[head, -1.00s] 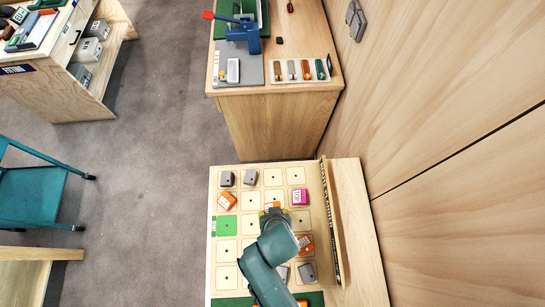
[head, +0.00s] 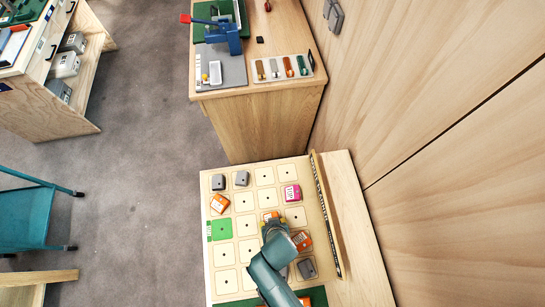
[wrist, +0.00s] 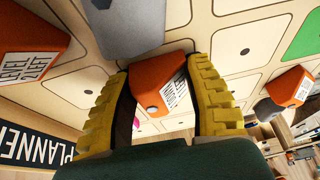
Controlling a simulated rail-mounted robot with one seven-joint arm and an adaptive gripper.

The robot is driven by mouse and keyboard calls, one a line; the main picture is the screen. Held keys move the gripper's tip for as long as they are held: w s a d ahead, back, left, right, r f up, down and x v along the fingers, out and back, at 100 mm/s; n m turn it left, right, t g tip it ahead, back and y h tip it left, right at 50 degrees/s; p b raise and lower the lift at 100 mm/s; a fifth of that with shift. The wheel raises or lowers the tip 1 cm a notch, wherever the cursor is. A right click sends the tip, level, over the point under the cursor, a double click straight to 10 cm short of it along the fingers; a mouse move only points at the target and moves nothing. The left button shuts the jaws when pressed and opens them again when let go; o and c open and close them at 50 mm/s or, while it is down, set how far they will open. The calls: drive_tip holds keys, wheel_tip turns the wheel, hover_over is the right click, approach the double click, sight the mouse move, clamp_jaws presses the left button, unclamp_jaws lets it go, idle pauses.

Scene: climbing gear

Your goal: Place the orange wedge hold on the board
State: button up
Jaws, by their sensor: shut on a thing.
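My gripper (wrist: 165,100) is shut on an orange wedge hold (wrist: 158,92) with a white label, seen between its yellow ribbed fingers in the wrist view. In the head view my gripper (head: 272,223) is over the middle of the board (head: 225,280), and the held hold (head: 269,215) shows just past the fingertips. Whether it touches the board is unclear. The green square (head: 221,229) on the board's left side is bare; it also shows in the wrist view (wrist: 305,38). Other orange holds lie at the upper left (head: 220,204) and right of my gripper (head: 302,240).
A pink hold (head: 291,193) and grey holds (head: 218,182) (head: 241,178) (head: 306,267) sit on the board. A raised wooden strip (head: 325,215) borders its right side. Several squares are bare. A wooden bench (head: 260,125) with a parts tray stands beyond.

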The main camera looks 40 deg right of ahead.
drive_tip(key=o, duration=1.1)
drive_tip(key=p+v, duration=0.2)
drive_tip(key=v, duration=1)
drive_tip(key=w+r+n+t, duration=0.1)
drive_tip(key=w+r+t, duration=0.2)
drive_tip(key=w+r, duration=0.5)
drive_tip(key=w+a+r+n+t+y, duration=0.1)
drive_tip(key=w+r+t, duration=0.3)
drive_tip(key=r, duration=0.7)
drive_tip(key=w+r+t, duration=0.3)
drive_tip(key=w+r, duration=0.4)
drive_tip(key=r, duration=0.3)
drive_tip(key=s+r+n+t, duration=0.3)
drive_tip(key=r+t, duration=0.5)
drive_tip(key=r, duration=2)
drive_tip(key=shift+s+d, duration=0.2)
drive_tip(key=shift+d, duration=0.05)
